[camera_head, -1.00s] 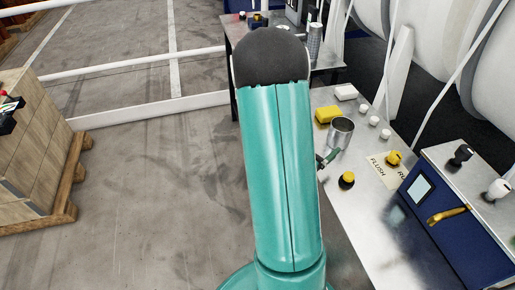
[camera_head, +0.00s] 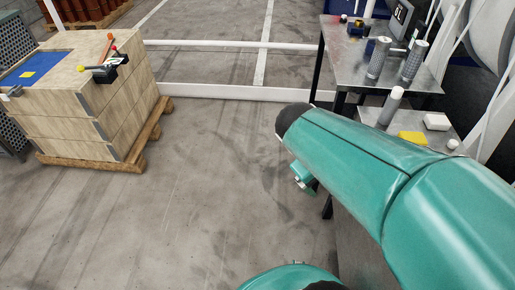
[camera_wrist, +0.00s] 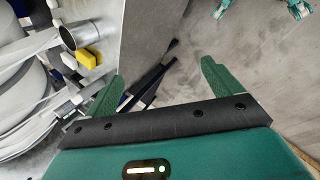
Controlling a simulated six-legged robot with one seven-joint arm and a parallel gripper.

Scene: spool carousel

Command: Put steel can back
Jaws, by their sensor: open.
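The steel can (camera_wrist: 74,36) is an open-topped, shiny metal cylinder in the upper left of the wrist view, by the metal bench top (camera_wrist: 152,30). It is beyond and left of my gripper (camera_wrist: 160,82), apart from the fingers. My gripper's two green fingers are spread wide with nothing between them. In the head view the can does not show. My teal arm covers much of the bench there, and I cannot make out the fingers.
A yellow block (camera_head: 412,138) and white block (camera_head: 437,121) lie on the bench at right. Several grey cylinders stand nearby, including one on the back table (camera_head: 378,57). A wooden crate (camera_head: 85,105) stands left on a pallet. The floor between is clear.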

